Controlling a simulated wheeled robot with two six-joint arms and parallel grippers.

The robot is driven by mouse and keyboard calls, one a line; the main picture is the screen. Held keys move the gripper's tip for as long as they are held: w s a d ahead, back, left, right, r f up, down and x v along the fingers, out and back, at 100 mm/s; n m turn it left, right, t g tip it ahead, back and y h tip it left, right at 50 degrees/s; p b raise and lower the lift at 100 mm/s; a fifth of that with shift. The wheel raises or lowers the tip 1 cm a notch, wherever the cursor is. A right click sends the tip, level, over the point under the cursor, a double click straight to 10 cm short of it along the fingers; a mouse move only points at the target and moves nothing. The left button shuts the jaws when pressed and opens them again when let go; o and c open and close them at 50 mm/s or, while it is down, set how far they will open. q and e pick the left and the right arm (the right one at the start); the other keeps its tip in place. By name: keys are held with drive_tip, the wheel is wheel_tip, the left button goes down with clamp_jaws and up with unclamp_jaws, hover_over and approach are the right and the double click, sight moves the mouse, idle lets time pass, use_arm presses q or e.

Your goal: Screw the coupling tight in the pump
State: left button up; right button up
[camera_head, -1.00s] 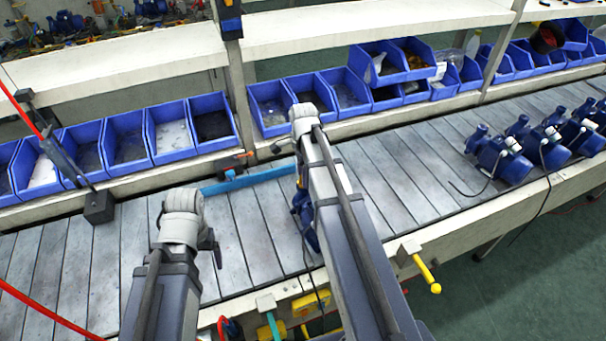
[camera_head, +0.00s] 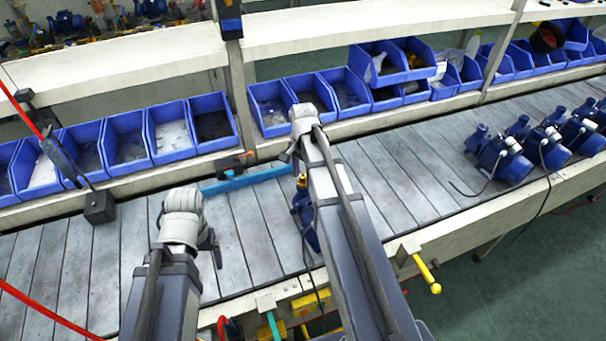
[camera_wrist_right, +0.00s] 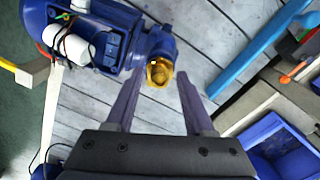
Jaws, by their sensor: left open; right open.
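The blue pump (camera_head: 304,218) stands on the slatted conveyor, partly hidden behind my right arm. The brass coupling (camera_head: 301,182) shows at the pump's port. In the right wrist view the coupling (camera_wrist_right: 159,72) sits at the end of the blue pump housing (camera_wrist_right: 108,40). My right gripper (camera_head: 290,156) is open. In its wrist view the open fingers (camera_wrist_right: 160,80) appear on either side of the coupling, with a clear gap on the right; contact cannot be told. My left gripper (camera_head: 213,246) is open and empty over the conveyor, left of the pump.
A blue bar (camera_head: 248,180) lies across the conveyor (camera_head: 395,185) behind the pump. Blue bins (camera_head: 124,140) line the back. Several more pumps (camera_head: 500,155) stand at the right. A yellow handle (camera_head: 427,273) juts from the front edge. The conveyor left of the pump is clear.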

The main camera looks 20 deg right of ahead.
idle(0.3)
drive_tip(key=n, duration=0.3)
drive_tip(key=shift+n, duration=0.3)
drive_tip(key=shift+c, duration=0.2)
clamp_jaws()
idle(0.4)
drive_tip(key=shift+m, duration=1.7)
